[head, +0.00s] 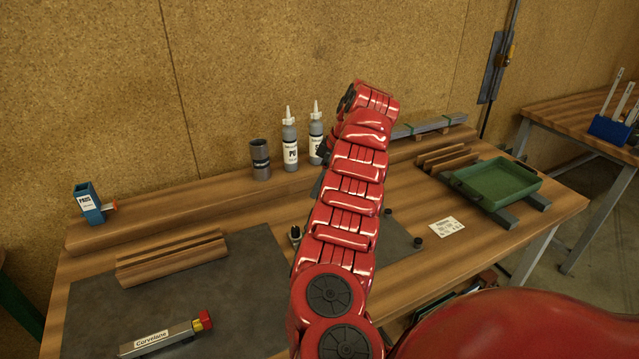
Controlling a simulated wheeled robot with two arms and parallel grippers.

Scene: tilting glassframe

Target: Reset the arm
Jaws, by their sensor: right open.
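My right arm, red and segmented, rises from the bottom right through the middle of the head view. Its upper end bends over in front of the back ledge. Only a small dark part of my right gripper (322,152) shows at the left side of the arm, beside the bottles. It is open, and I see nothing held in it. Most of it is hidden behind the red links. My left gripper is not in view.
The wooden workbench (412,285) holds a green tray (497,183), a grooved wooden block (172,258), a grey Corvelane tool (160,338) and a white label card (447,227). Bottles (290,145), a dark cup (260,160) and a blue holder (89,204) stand at the back.

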